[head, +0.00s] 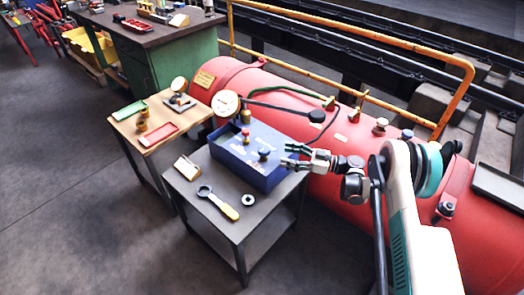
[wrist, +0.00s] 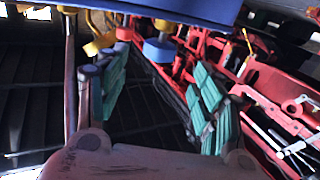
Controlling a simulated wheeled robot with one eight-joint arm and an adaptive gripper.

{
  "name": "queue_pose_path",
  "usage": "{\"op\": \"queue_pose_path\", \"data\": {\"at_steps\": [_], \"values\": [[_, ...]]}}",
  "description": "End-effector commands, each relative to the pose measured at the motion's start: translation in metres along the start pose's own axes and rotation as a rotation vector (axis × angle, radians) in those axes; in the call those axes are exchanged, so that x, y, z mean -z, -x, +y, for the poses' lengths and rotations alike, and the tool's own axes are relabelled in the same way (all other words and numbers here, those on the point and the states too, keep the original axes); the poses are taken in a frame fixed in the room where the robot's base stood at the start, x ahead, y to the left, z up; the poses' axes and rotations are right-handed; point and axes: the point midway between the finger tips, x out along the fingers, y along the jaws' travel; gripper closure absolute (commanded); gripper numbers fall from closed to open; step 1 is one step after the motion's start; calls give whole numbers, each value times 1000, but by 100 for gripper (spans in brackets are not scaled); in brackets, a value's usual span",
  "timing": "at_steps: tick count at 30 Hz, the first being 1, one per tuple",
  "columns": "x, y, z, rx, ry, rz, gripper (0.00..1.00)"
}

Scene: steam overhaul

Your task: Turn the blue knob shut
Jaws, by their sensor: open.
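The blue box (head: 245,163) stands on the near grey table. A knob with a red top (head: 246,133) stands on the box further left. My gripper (head: 287,155) is just right of the blue knob, fingers pointing at it, apart from it. In the wrist view my gripper (wrist: 157,85) is open with teal finger pads. The blue knob (wrist: 159,50) shows on a brass-coloured stem beyond the gap between the fingers, near the box's blue face (wrist: 180,9). Nothing is held.
A yellow-handled wrench (head: 220,203), a ring (head: 248,200) and a small card stand (head: 187,167) are on the near table (head: 232,226). A wooden-topped table (head: 162,143) with trays is behind left. The red boiler (head: 342,150) lies behind the box. The floor at left is clear.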

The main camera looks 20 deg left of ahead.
Motion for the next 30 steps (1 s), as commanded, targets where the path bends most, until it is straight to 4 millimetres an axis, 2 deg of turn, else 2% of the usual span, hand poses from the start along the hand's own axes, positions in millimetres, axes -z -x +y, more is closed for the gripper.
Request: {"op": "queue_pose_path", "data": {"at_steps": [1,6,15,21,29,30], "values": [[0,-12,-1,4,0,0,39],[-1,-45,-1,3,-1,-1,39],[-2,-90,0,1,-1,-1,39],[0,-100,0,0,-1,-1,39],[0,-100,0,0,-1,-1,39],[0,-100,0,0,-1,-1,48]]}}
